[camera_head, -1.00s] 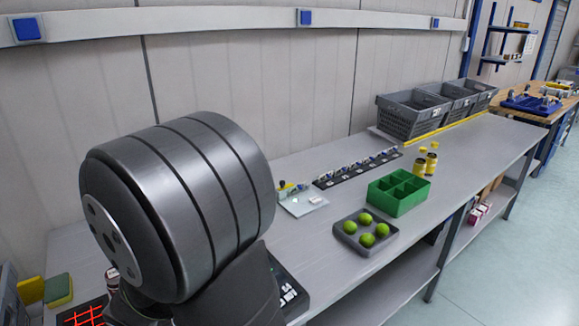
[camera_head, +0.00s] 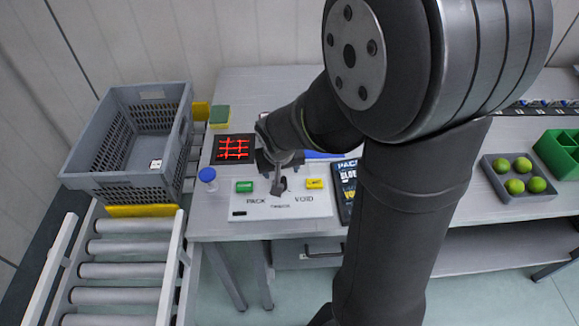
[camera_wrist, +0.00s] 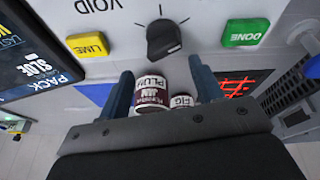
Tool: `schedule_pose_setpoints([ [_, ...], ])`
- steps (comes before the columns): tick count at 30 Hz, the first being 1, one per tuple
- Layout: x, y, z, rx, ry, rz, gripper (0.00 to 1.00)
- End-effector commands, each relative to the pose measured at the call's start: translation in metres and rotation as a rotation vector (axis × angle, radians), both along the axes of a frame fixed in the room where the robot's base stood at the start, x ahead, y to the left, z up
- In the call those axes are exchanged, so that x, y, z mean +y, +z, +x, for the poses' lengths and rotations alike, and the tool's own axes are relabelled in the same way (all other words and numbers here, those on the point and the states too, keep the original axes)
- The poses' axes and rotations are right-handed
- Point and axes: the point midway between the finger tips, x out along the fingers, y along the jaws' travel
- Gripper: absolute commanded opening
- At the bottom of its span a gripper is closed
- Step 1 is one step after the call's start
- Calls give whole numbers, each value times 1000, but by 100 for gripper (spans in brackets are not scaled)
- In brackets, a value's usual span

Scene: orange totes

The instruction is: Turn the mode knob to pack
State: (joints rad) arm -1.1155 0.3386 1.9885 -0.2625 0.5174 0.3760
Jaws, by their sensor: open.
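The black mode knob (camera_head: 280,188) sits on a white panel (camera_head: 240,212) between the printed words PACK at left and VOID at right. A third label lies below centre, too small to read surely. In the wrist view the knob (camera_wrist: 163,38) shows nearly upside down, with tick marks beyond it; I cannot tell surely which mode it points to. My gripper (camera_head: 272,165) is over the panel, close behind the knob. In the wrist view my gripper (camera_wrist: 162,85) has its two blue-grey fingers apart, with the knob ahead of them and apart from them.
A green DONE button (camera_wrist: 246,32) and a yellow LIME button (camera_wrist: 88,45) flank the knob. A PLUM jar (camera_wrist: 151,92) and a FIG jar (camera_wrist: 181,101) show between the fingers, farther off. A dark sign (camera_head: 345,190) stands right; a grey crate (camera_head: 85,155) is left on rollers.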

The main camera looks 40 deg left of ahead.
Motion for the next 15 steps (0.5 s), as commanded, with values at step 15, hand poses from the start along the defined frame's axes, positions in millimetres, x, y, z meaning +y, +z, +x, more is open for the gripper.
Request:
schedule_pose_setpoints([
  [15,-1,138,-5,150,580,-283,60],
])
